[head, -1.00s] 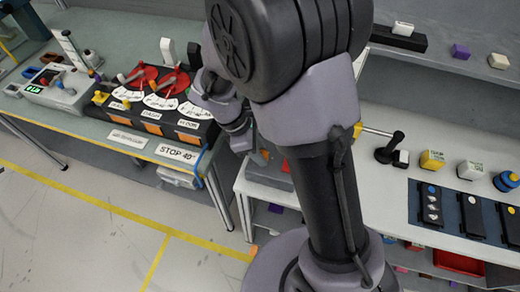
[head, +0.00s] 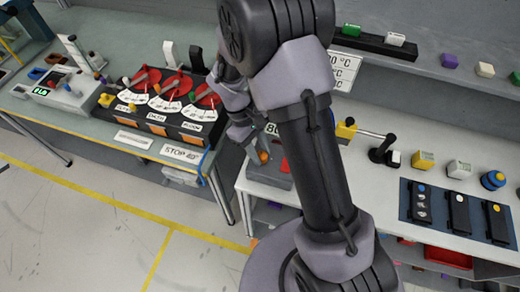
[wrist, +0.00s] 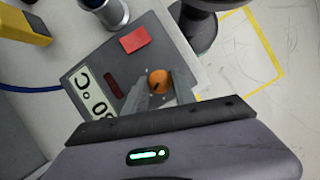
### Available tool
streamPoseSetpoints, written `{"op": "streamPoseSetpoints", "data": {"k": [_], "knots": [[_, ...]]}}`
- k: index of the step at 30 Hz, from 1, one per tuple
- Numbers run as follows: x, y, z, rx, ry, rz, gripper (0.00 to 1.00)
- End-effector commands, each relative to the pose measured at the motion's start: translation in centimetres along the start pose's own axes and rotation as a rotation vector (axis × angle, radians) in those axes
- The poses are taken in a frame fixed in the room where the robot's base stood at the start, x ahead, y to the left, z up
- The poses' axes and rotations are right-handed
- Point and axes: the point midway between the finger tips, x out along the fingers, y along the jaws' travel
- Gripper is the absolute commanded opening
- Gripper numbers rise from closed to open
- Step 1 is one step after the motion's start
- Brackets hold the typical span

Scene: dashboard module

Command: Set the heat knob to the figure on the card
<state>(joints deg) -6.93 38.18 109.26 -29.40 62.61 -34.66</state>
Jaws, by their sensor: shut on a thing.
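The heat knob is a round orange knob (wrist: 158,80) with a dark mark, on a sloped grey box (wrist: 100,70) in the wrist view. My gripper (wrist: 161,90) is shut on the knob, one finger at each side. The box's display (wrist: 97,105) is upside down and partly hidden; it reads 0 °C with the leading figure covered. In the head view the knob (head: 263,156) shows beside my gripper (head: 250,140).
A red button (wrist: 134,39) and a dark red window sit on the box. A black lever (head: 385,150), a yellow cube (head: 423,160) and dark switch plates (head: 459,212) stand to the right. Red dials (head: 178,88) stand on the left bench.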

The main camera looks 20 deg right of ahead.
Motion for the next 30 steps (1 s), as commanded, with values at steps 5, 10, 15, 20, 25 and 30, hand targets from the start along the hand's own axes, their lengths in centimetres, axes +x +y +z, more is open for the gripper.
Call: {"op": "streamPoseSetpoints", "data": {"k": [5,10,15,20,25,30], "knots": [[-0.06,0.06,-0.01,0.032,0.001,-0.012,0.00],[-0.04,0.05,-0.04,0.041,0.001,-0.016,0.00],[-0.03,0.05,-0.04,0.041,0.001,-0.016,0.00],[-0.03,0.05,-0.04,0.040,0.001,-0.016,0.40],[-0.02,0.04,-0.03,0.040,0.001,-0.016,0.53],[-0.03,0.03,-0.02,0.040,0.000,-0.016,0.53]]}}
